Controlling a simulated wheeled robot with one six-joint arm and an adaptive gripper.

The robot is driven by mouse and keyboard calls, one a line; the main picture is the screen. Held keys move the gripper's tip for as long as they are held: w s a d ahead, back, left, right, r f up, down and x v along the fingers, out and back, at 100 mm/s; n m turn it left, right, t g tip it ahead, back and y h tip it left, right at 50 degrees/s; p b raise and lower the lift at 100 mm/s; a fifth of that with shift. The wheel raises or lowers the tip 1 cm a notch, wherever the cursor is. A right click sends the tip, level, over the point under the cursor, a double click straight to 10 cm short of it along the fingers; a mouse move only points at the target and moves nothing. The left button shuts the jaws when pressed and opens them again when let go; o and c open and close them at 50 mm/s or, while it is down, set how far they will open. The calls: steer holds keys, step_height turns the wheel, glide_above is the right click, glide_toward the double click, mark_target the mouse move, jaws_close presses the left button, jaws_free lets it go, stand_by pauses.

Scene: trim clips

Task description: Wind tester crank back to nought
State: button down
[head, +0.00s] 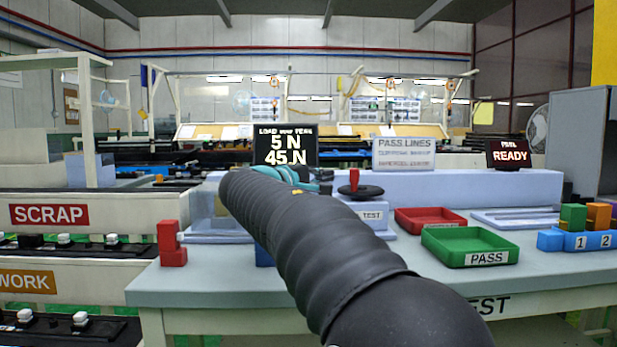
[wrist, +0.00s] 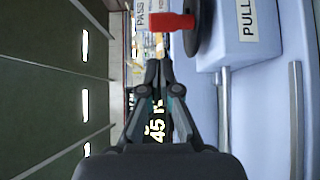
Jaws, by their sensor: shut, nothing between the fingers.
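In the wrist view the red knob (wrist: 172,22) and the disc's edge (wrist: 207,28) are at the top, beside the PULL label. My gripper (wrist: 158,66) is shut and empty, its fingertips a little apart from the knob in the picture. In the head view my arm hides most of the gripper and part of the tester. The load display (head: 285,145) reads 5 N, with peak 45 N.
A red tray (head: 430,212) and a green PASS tray (head: 428,238) lie right of the tester. Coloured blocks (head: 573,216) stand in a blue numbered holder (head: 578,240) at far right. A red block (head: 172,256) stands at the bench's left edge. A screen (head: 508,154) reads READY.

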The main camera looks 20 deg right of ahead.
mark_target(351, 173)
steer(key=d, duration=0.4)
steer(key=shift+w, duration=0.1)
steer(key=shift+d, duration=0.5)
steer(key=shift+s+d, duration=0.1)
steer(key=shift+s, duration=0.1)
steer(key=shift+d+r, duration=0.1)
stand_by(0.8)
